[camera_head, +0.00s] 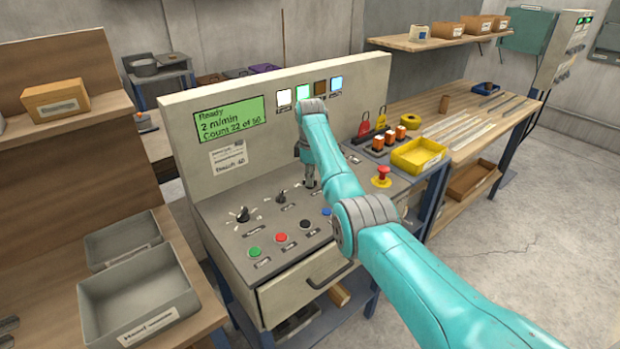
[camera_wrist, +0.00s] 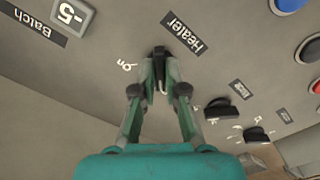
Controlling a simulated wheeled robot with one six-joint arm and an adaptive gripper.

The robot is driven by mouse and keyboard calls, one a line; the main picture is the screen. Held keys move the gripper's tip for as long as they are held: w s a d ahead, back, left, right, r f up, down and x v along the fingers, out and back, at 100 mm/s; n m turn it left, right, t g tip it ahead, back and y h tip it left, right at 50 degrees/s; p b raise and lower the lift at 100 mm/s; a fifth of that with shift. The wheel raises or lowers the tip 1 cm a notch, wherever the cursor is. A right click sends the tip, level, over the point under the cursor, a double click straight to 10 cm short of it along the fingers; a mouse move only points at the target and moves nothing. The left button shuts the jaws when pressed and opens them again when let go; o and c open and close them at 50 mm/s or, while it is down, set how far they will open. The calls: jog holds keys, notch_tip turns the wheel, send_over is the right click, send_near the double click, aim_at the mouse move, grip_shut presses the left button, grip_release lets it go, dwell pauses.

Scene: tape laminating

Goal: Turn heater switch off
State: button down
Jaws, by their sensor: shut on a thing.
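The heater switch (camera_wrist: 159,52) is a small black knob on the grey console, beside the black "Heater" label (camera_wrist: 183,32) in the wrist view. My gripper (camera_wrist: 160,66) is shut on it, with one finger on each side. A small white position word (camera_wrist: 127,66) shows beside the fingers; other marks around the knob are partly hidden by them. In the head view my gripper (camera_head: 309,184) points down at the sloped panel (camera_head: 265,225), right of two black knobs, and hides the switch.
Two other black knobs (camera_wrist: 224,109) and (camera_wrist: 257,135) are close by. Green (camera_head: 254,251), red (camera_head: 281,237), black and blue buttons line the panel's front. A red emergency button (camera_head: 382,175) and yellow tray (camera_head: 418,155) stand right. The display (camera_head: 229,117) reads "Ready".

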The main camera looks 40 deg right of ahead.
jog(key=shift+n, duration=0.4)
jog(key=c, duration=1.2)
grip_release()
notch_tip(320, 180, up, 12)
